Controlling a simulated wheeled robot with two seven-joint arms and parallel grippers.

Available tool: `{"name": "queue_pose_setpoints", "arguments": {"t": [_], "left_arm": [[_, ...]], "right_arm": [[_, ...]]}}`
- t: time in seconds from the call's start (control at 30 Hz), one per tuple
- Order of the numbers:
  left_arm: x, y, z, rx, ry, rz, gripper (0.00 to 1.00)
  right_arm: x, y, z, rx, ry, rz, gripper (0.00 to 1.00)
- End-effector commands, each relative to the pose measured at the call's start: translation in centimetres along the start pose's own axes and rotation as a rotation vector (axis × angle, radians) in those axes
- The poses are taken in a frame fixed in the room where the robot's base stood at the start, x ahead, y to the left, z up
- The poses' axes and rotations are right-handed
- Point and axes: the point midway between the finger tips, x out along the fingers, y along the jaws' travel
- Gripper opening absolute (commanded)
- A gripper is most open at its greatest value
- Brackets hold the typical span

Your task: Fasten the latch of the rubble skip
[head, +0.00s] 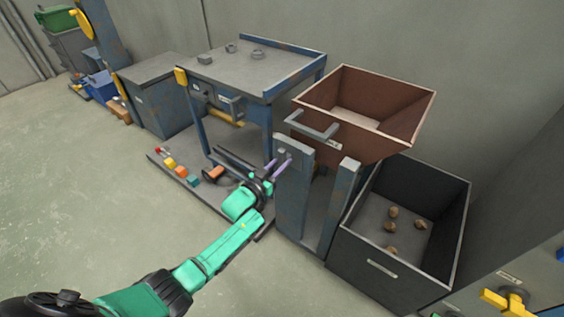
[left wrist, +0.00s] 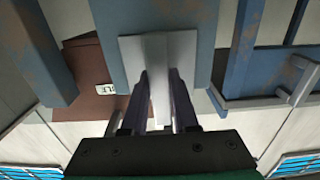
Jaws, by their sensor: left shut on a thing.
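The rubble skip (head: 405,122) is a brown open tub held on a blue-grey stand (head: 292,190), with a grey handle on its front. In the left wrist view a brown part of it (left wrist: 88,72) shows with a white label. The latch (left wrist: 158,55) is a light grey plate and bar on a blue post of the stand. My left gripper (head: 278,166) is at the stand's left post. In the left wrist view its purple fingers (left wrist: 163,95) are shut on the latch bar, one on each side. My right gripper is in neither view.
A dark bin (head: 345,247) with several brown lumps stands below and right of the skip. A blue-framed workbench (head: 240,72) stands left of the stand, with small coloured blocks on its base. The floor (head: 80,190) at left is clear.

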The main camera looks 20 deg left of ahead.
Motion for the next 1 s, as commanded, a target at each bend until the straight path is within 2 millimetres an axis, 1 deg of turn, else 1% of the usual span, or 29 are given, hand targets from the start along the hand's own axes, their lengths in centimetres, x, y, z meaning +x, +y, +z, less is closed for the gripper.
{"name": "queue_pose_setpoints", "arguments": {"t": [0.03,0.4,0.43,0.47,0.5,0.83,0.9,0.97,1.0], "left_arm": [[-0.1,0.0,0.3,-0.007,-0.006,-0.001,0.00],[-0.1,0.0,0.3,-0.011,-0.006,-0.001,0.00],[-0.1,0.0,0.3,-0.010,-0.006,-0.001,0.39],[-0.1,0.0,0.3,-0.010,-0.005,-0.001,0.51],[-0.1,0.0,0.2,-0.010,-0.005,-0.001,0.57],[-0.2,0.0,0.1,-0.008,-0.002,0.000,0.57],[-0.9,0.0,0.0,-0.008,-0.003,0.000,0.57],[-1.8,0.1,-0.1,-0.009,-0.003,0.000,0.57],[-2.6,0.0,-0.1,-0.009,-0.004,-0.001,0.57]], "right_arm": [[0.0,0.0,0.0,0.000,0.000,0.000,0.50],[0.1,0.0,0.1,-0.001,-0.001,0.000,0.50],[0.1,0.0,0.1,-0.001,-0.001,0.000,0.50],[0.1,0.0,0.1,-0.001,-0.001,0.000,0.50],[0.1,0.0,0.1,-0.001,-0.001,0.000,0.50],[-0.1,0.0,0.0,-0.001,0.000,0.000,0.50],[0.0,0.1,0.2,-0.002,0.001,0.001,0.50],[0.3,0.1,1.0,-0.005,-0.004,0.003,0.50],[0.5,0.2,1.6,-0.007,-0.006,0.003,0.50]]}}
